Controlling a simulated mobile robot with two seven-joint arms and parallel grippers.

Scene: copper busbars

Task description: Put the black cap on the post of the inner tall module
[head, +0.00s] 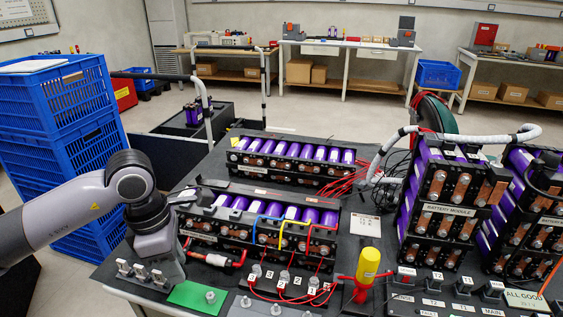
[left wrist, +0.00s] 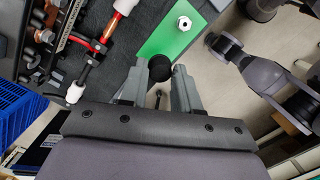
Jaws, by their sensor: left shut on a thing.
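My left gripper (left wrist: 162,84) is shut on the black cap (left wrist: 160,68), which sits between its two fingertips in the left wrist view. In the head view the left gripper (head: 168,272) points down beside the green mat (head: 197,296), and its body hides the cap there. The inner tall module (head: 445,190), labelled as a battery module, stands upright at the right, with purple cells and copper busbars. I cannot clearly tell which part of it is the post. The outer tall module (head: 524,205) stands to its right. My right gripper is not in view.
A yellow-handled tool (head: 368,266) stands upright in front. Labelled blocks (head: 432,283) line the front right. Blue crates (head: 62,130) are stacked left.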

